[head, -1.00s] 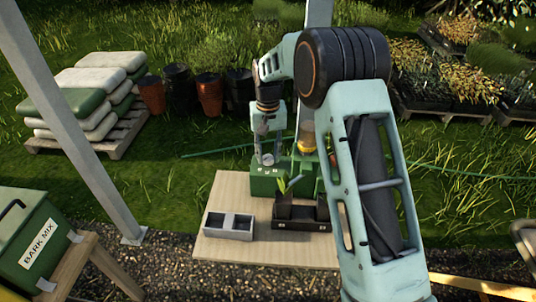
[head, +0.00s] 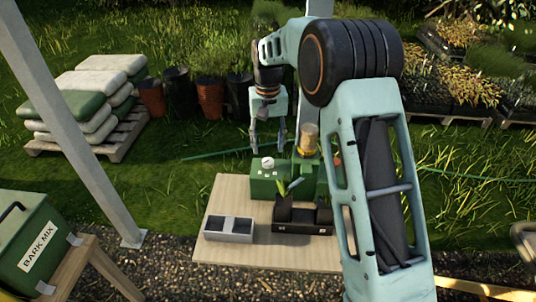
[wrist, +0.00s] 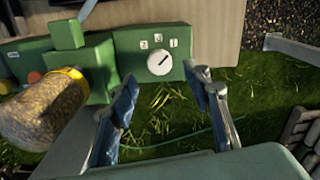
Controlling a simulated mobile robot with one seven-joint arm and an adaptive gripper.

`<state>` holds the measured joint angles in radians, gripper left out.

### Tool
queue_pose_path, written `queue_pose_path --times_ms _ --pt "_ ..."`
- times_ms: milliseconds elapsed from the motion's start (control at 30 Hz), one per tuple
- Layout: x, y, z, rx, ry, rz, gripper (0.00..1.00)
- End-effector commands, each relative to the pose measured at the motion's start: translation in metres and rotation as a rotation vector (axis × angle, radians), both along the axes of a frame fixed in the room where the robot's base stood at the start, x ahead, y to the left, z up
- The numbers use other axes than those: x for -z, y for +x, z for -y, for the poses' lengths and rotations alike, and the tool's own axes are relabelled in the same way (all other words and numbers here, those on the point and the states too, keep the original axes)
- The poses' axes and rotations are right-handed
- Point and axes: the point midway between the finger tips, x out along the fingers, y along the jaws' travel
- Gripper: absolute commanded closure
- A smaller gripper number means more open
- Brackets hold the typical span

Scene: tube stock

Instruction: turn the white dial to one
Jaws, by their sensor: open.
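The white dial (head: 267,163) is on the front-left part of the green machine (head: 268,186), which stands on the board. In the wrist view the dial (wrist: 160,63) is round, with a short dark pointer line slanting to the upper right, towards the rightmost of three small pale label plates (wrist: 174,43). That plate seems to read 1; the others are hard to read. My gripper (head: 268,140) is open and empty, above and behind the dial. In the wrist view its fingers (wrist: 166,84) are spread wide, apart from the dial.
A jar of brown granules (wrist: 42,108) tops the machine beside the dial. A grey two-cell tray (head: 228,237) and a black tray with dark pots (head: 300,226) stand in front on the wooden board (head: 262,252). Grass lies behind the machine.

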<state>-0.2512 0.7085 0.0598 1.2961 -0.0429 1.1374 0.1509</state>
Motion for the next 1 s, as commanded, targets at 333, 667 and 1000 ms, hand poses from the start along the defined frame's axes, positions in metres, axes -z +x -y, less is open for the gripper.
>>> queue_pose_path --times_ms 333,667,1000 --pt "-0.059 0.000 0.000 0.000 0.000 0.001 0.56" --pt "-0.066 0.000 0.000 0.000 0.000 0.000 0.56" --pt "-0.059 -0.016 0.017 -0.035 -0.016 -0.075 0.56"
